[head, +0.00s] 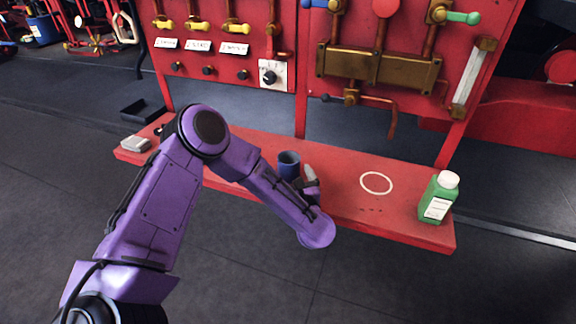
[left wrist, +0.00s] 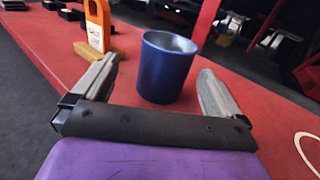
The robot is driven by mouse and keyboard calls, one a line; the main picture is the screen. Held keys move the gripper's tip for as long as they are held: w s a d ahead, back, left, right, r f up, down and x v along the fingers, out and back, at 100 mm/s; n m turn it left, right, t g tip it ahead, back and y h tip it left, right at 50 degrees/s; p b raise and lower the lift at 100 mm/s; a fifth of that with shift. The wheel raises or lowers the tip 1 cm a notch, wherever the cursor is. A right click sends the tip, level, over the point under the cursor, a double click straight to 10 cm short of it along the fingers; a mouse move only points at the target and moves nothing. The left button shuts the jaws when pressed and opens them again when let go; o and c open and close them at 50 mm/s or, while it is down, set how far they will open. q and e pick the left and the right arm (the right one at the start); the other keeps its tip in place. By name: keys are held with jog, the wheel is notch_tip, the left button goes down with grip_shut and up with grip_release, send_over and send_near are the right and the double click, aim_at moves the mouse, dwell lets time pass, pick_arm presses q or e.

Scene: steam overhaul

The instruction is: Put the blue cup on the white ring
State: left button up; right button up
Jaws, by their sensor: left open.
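The blue cup (head: 288,165) stands upright on the red shelf (head: 345,210), with part of it hidden by my left arm in the head view. In the left wrist view the blue cup (left wrist: 165,68) stands between the two fingers, with red shelf visible around it. My left gripper (head: 307,175) is open beside the cup; the open left gripper (left wrist: 155,85) also shows in its wrist view, not closed on anything. The white ring (head: 376,183) is marked flat on the shelf, to the right of the cup, and is empty. My right gripper is not in view.
A green bottle with a white cap (head: 439,198) stands at the shelf's right end. A small light box (head: 135,144) lies at the left end. A red panel with valves and pipes (head: 375,70) rises behind. In the left wrist view an orange tool (left wrist: 97,25) stands beyond the left finger.

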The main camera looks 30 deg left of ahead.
aim_at(286, 157)
pick_arm(q)
jog(key=x, duration=0.1)
jog(key=p+x, duration=0.1)
jog(key=x, duration=0.1)
jog(key=p+x, duration=0.1)
jog(key=x, duration=0.1)
jog(key=shift+w+d, duration=0.25)
jog(key=shift+w, duration=0.15)
jog(key=shift+a, duration=0.35)
jog(key=shift+w+d, duration=0.1)
jog(key=shift+d, duration=0.05)
jog(key=c, duration=0.4)
jog(key=shift+r, duration=0.1)
jog(key=c, duration=0.8)
